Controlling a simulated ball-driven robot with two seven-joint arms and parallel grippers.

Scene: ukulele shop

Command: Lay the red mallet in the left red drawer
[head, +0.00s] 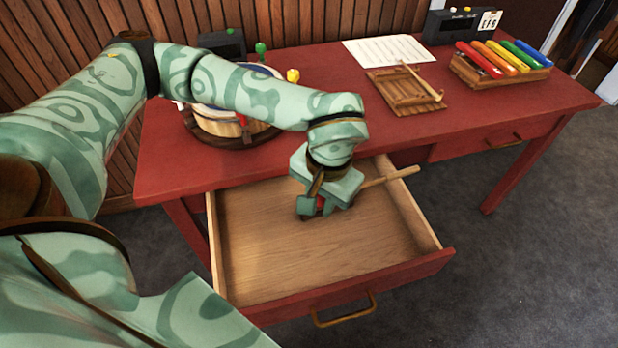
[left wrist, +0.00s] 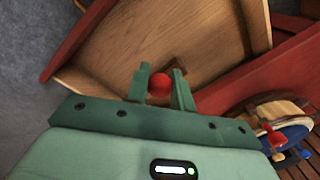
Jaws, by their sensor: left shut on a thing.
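The red mallet has a red head (head: 320,205) and a pale wooden handle (head: 390,177) that points right, over the drawer's right side. My left gripper (head: 318,208) is shut on the red mallet over the drawer, at its back half. The red head also shows between the fingers in the left wrist view (left wrist: 160,86). The left red drawer (head: 270,260) is pulled open and its visible wooden floor is bare. Its inside also shows in the left wrist view (left wrist: 215,40). I cannot tell whether the mallet touches the drawer. My right gripper is not in view.
The red table (head: 330,80) holds a round drum (head: 225,125) with green and yellow mallets, a paper sheet (head: 388,50), a small wooden rack (head: 405,95) with a stick, and a tray (head: 500,72) of coloured bars. The right drawer (head: 490,138) is shut.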

